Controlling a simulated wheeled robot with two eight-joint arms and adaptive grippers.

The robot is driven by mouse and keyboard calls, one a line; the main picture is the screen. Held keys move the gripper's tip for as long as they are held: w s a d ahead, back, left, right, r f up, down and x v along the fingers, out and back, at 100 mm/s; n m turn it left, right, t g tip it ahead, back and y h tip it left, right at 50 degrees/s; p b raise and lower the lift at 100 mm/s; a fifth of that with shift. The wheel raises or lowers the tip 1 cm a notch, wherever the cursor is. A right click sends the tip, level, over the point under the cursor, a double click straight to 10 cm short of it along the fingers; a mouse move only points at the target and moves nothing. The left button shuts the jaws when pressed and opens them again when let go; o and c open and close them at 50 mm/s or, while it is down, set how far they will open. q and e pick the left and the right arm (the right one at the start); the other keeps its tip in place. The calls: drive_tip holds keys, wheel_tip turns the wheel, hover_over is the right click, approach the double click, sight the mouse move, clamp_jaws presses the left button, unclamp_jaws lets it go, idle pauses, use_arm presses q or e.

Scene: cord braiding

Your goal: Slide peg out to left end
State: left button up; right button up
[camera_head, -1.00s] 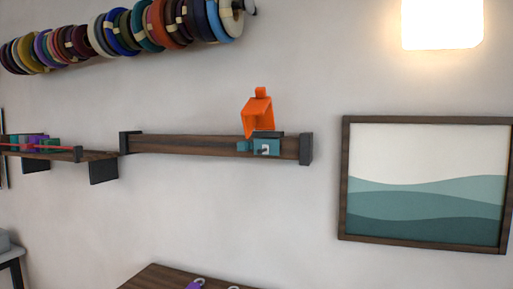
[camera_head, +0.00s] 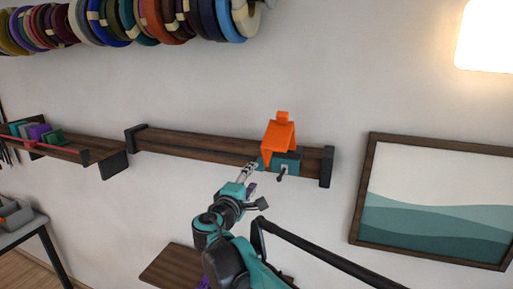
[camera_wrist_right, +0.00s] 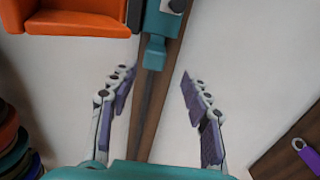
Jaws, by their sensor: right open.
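A wooden rail (camera_head: 200,143) runs along the wall between dark end blocks. A teal slider (camera_head: 291,160) with a small dark pin (camera_head: 282,175) sits on it near the right end, under an orange bracket (camera_head: 279,138). My right gripper (camera_head: 252,167) is open just left of the slider. In the right wrist view, my right gripper (camera_wrist_right: 158,76) has its fingers spread either side of the rail. The slider's small teal tab (camera_wrist_right: 154,52) lies just beyond the fingertips, between them and not gripped. My left gripper is out of view.
The left end block (camera_head: 136,139) and right end block (camera_head: 327,167) close the rail. The rail is clear left of the slider. A shelf (camera_head: 75,149) with colored blocks hangs further left. Spools (camera_head: 130,22) hang above; a framed picture (camera_head: 435,215) is at right.

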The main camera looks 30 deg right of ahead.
sight(259, 165)
drive_tip(key=shift+w+d+r, duration=0.3)
drive_tip(key=shift+d+r, duration=0.15)
drive_tip(key=shift+d, duration=0.05)
drive_tip(key=p+x, duration=0.1)
drive_tip(key=x, duration=0.5)
drive_tip(key=shift+w+f, duration=0.1)
drive_tip(key=shift+w, duration=0.1)
drive_tip(key=shift+d, duration=0.15)
clamp_jaws()
